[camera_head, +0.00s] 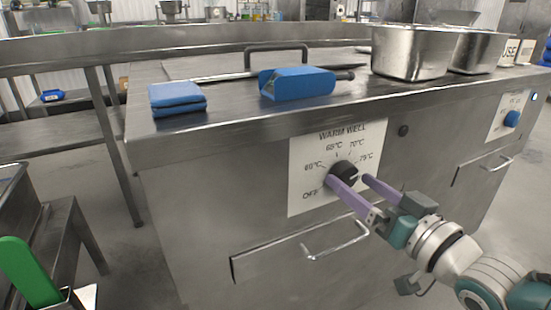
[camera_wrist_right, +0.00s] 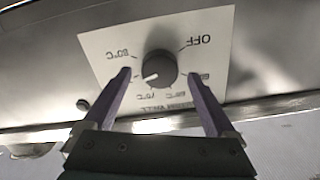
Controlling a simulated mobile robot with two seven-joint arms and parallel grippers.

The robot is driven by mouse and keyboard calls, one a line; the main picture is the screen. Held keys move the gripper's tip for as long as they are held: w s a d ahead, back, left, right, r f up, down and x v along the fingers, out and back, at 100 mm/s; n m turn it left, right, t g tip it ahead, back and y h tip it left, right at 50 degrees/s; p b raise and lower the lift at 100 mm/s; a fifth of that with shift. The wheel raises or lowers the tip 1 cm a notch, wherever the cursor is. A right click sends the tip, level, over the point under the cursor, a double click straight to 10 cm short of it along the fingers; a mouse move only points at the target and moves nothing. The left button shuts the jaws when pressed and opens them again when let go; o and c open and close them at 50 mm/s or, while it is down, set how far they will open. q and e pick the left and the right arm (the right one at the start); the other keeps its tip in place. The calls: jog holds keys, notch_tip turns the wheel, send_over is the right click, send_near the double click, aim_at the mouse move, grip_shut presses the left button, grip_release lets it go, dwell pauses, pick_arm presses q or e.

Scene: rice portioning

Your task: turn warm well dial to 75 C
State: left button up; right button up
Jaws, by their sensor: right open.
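The black warm well dial (camera_head: 343,173) sits on a white label plate (camera_head: 306,152) marked OFF and with temperatures, on the steel counter's front. My right gripper (camera_head: 348,180) is open, its two purple fingers reaching to either side of the dial. In the right wrist view the dial (camera_wrist_right: 159,68) lies between the fingertips (camera_wrist_right: 158,75), with visible gaps, and the plate appears upside down. A white mark on the dial points to the lower left there. The left finger partly covers a temperature label, so the exact setting is hard to read. My left gripper is not in view.
A steel drawer handle (camera_head: 336,243) is just below the plate. On the counter are folded blue cloths (camera_head: 178,98), a blue scoop (camera_head: 298,82) and steel pans (camera_head: 408,52). A second panel with a blue knob (camera_head: 512,118) is at right. A green handle (camera_head: 28,272) stands lower left.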

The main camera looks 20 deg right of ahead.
jog(key=s+p, duration=0.2)
jog(key=s, duration=0.7)
jog(key=shift+d, duration=0.4)
